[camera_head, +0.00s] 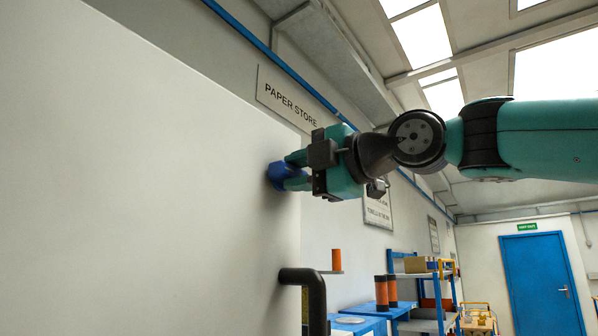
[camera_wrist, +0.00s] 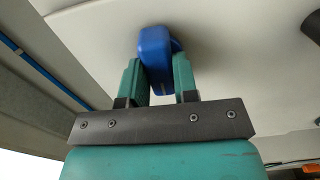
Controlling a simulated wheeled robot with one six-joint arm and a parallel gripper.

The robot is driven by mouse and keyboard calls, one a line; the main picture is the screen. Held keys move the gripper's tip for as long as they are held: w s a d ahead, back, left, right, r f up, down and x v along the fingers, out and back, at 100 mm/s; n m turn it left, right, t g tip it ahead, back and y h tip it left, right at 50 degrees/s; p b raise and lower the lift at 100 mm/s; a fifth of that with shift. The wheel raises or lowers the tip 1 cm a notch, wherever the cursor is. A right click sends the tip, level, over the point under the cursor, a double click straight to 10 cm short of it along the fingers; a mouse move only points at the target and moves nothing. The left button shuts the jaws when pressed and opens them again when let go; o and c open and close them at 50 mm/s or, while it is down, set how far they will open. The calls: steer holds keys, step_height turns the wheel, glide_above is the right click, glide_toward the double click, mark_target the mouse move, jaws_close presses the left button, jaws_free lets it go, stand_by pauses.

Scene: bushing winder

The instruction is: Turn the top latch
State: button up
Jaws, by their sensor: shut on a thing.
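The top latch is a blue knob (camera_head: 276,175) on the pale door panel (camera_head: 150,190), near the panel's right edge. My gripper (camera_head: 288,172) reaches it from the right in the head view. In the wrist view the blue latch (camera_wrist: 155,50) sits between the two green fingers of my gripper (camera_wrist: 158,78), which are shut on it. The fingers hide part of the latch, and its exact turn angle is hard to tell.
A dark bar handle (camera_head: 316,300) stands out from the panel below the latch. A "PAPER STORE" sign (camera_head: 287,97) hangs on the wall behind. Blue shelving (camera_head: 440,290) with orange cylinders (camera_head: 382,292) stands beyond, and a blue door (camera_head: 542,285) is far right.

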steer(key=shift+m, duration=0.3)
steer(key=m+b, duration=0.1)
steer(key=m, duration=0.2)
steer(key=shift+f, duration=0.1)
steer(key=m+b, duration=0.1)
steer(key=m, duration=1.3)
steer(key=shift+m, duration=0.3)
stand_by(0.4)
steer(key=o, duration=0.9)
